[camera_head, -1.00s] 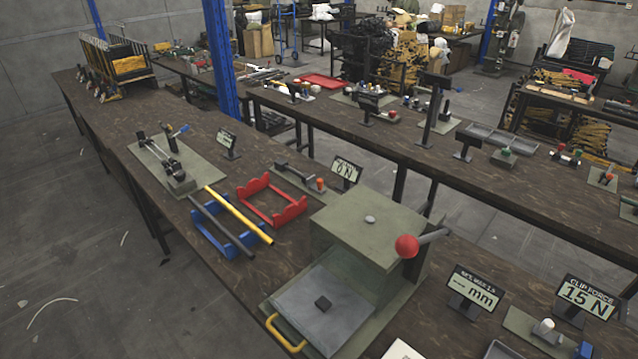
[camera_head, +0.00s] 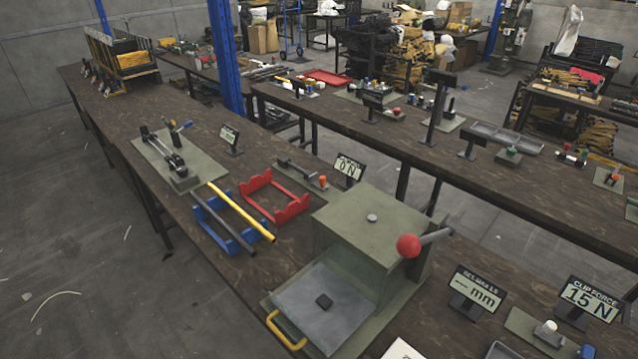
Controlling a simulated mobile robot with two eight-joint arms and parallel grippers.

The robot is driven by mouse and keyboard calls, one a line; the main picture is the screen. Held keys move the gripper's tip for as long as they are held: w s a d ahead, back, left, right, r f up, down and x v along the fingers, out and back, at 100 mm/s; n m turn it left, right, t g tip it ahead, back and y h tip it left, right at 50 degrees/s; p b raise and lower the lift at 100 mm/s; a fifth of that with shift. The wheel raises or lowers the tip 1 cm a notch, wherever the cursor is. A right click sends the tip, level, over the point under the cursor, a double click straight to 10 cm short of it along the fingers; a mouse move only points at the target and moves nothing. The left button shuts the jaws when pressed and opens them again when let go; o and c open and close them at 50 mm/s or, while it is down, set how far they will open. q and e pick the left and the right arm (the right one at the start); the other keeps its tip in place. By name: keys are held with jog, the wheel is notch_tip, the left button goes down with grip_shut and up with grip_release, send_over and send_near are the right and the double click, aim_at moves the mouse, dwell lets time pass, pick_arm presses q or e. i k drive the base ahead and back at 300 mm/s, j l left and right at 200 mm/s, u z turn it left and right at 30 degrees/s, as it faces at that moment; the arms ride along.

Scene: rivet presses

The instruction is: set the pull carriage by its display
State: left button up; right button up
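Neither of my grippers shows in the head view. I cannot tell for certain which device is the pull carriage. Farther right, a small fixture (camera_head: 300,172) with an orange knob (camera_head: 323,181) sits by a display (camera_head: 347,169) reading "0 N".
A large green press (camera_head: 362,228) with a red ball lever (camera_head: 408,246) and yellow handle (camera_head: 284,330) stands in front. Red (camera_head: 274,199) and blue (camera_head: 218,226) cradles lie near it; two rods rest on the blue one. Displays read "--- mm" (camera_head: 473,291) and "15 N" (camera_head: 588,298).

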aim_at(313, 178)
jog(key=j, duration=0.25)
jog(key=k+j, duration=0.15)
jog(key=j, duration=0.4)
jog(key=i+j, duration=0.15)
jog(key=j, duration=0.25)
jog(key=j+u, duration=0.1)
jog(key=j, duration=0.3)
jog(key=i+l, duration=0.1)
jog(key=i, duration=1)
